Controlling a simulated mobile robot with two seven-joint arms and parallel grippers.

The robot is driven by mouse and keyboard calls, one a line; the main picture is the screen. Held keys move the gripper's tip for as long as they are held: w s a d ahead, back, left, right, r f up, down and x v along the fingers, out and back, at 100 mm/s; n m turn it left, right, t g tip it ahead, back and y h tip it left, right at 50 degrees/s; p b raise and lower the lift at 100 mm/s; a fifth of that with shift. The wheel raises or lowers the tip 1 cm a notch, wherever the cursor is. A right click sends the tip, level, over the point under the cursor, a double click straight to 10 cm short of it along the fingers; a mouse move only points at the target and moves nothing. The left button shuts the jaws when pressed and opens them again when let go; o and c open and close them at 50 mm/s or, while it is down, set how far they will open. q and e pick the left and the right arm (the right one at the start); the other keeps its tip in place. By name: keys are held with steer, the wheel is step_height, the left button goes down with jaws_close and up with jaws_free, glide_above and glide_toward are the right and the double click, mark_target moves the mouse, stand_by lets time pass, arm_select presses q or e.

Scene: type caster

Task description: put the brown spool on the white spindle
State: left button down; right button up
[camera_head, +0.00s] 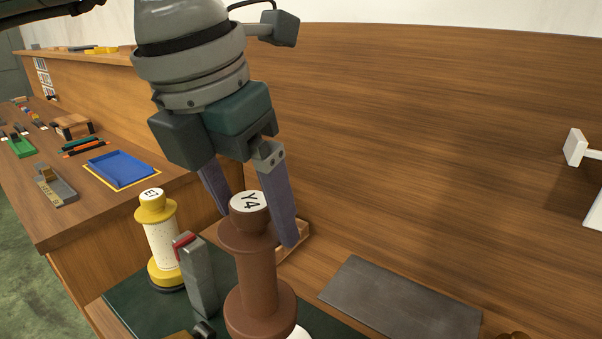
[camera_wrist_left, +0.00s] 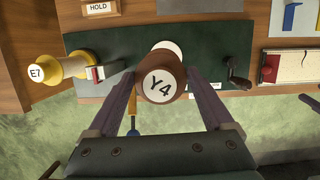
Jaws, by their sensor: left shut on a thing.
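The brown spool (camera_head: 258,285), with a white cap marked Y4, stands roughly upright in my left gripper (camera_head: 252,215). The gripper is shut on it near its top, pointing down, with a finger on each side. In the left wrist view the spool (camera_wrist_left: 162,84) sits between the fingertips (camera_wrist_left: 162,80). A white round part (camera_head: 299,332) shows low beside the spool's lower flange, and a white disc (camera_wrist_left: 170,47) shows behind it in the left wrist view. It may belong to the white spindle; most of it is hidden. I cannot tell whether the spool touches it. My right gripper is not seen.
A yellow and white spool (camera_head: 162,240) marked E7 stands to the left on the dark green mat (camera_head: 140,315). A grey post with a red top (camera_head: 198,275) is close beside the brown spool. A dark flat plate (camera_head: 400,302) lies to the right. A wooden panel rises behind.

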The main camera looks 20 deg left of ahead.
mark_target(274, 253)
arm_select(q)
steer(key=n, duration=0.1)
steer(key=f+n, duration=0.1)
steer(key=d+n+y, duration=0.1)
steer(key=shift+w+f+n, duration=0.2)
steer(key=shift+w+n, duration=0.1)
steer(key=n, duration=0.3)
steer(key=shift+w+d+f+y+b, duration=0.2)
steer(key=shift+d+f+y+b, duration=0.1)
steer(key=shift+y+b, duration=0.1)
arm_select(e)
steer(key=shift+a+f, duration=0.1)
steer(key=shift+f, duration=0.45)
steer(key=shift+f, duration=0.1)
arm_select(q)
steer(key=shift+b, duration=0.5)
step_height(274, 253, down, 4)
steer(key=b, duration=0.4)
steer(key=shift+f, duration=0.15)
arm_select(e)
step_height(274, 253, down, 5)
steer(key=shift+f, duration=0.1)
arm_select(q)
steer(key=shift+f+b, duration=1.55)
steer(key=shift+b, duration=0.25)
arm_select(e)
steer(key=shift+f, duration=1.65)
arm_select(q)
jaws_free()
